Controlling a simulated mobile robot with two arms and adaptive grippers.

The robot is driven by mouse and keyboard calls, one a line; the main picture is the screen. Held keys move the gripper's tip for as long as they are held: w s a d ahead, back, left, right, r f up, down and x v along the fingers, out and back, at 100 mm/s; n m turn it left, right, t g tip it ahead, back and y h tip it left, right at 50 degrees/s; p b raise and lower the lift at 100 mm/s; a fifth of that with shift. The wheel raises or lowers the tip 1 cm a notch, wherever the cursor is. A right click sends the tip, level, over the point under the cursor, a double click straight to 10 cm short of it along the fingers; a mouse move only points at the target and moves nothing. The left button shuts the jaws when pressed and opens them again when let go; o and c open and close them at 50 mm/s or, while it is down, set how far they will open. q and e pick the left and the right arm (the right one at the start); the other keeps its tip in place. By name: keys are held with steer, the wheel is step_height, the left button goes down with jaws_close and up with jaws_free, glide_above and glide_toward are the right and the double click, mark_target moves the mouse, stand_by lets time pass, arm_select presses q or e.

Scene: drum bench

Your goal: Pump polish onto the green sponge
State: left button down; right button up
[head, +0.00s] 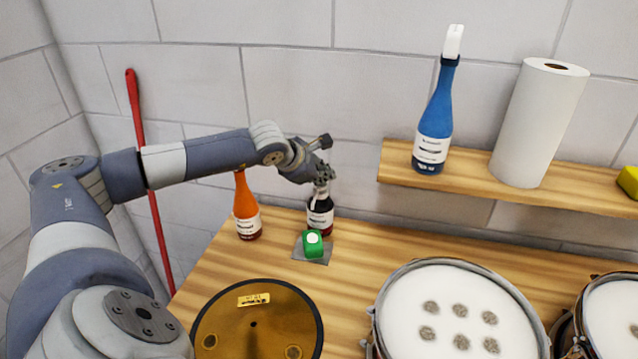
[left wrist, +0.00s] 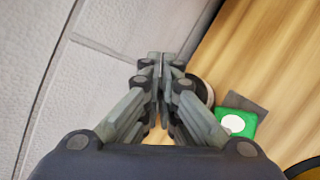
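The green sponge (head: 313,252) lies on a small grey mat (head: 326,256) on the bench, with a round white patch on its top. It also shows at the right in the left wrist view (left wrist: 247,117). A dark bottle (head: 320,214) with a white label stands just behind the sponge, its top partly hidden by my left gripper (head: 324,171). That gripper is directly above the bottle top, pointing down. In the left wrist view its fingertips (left wrist: 161,60) are together with nothing visible between them. I cannot tell whether they touch the bottle's pump. My right gripper is not in view.
An orange bottle (head: 247,212) stands left of the dark bottle. A cymbal (head: 258,330) and white drum (head: 455,315) occupy the front. A wall shelf (head: 470,186) holds a blue bottle (head: 436,118) and paper roll (head: 540,122). A red pole (head: 145,165) leans left.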

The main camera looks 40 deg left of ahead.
mark_target(322, 185)
arm_select(q)
steer(key=shift+s+f, duration=0.15)
steer(key=shift+f, duration=0.25)
steer(key=shift+w+a+r+p, duration=0.15)
steer(key=shift+r+p, duration=0.5)
steer(key=shift+r, duration=0.7)
steer(key=shift+w+a+r+p, duration=0.1)
steer(key=shift+r+p, duration=0.55)
steer(key=shift+r, duration=0.65)
steer(key=shift+d+r, duration=0.1)
steer(key=shift+r, duration=0.45)
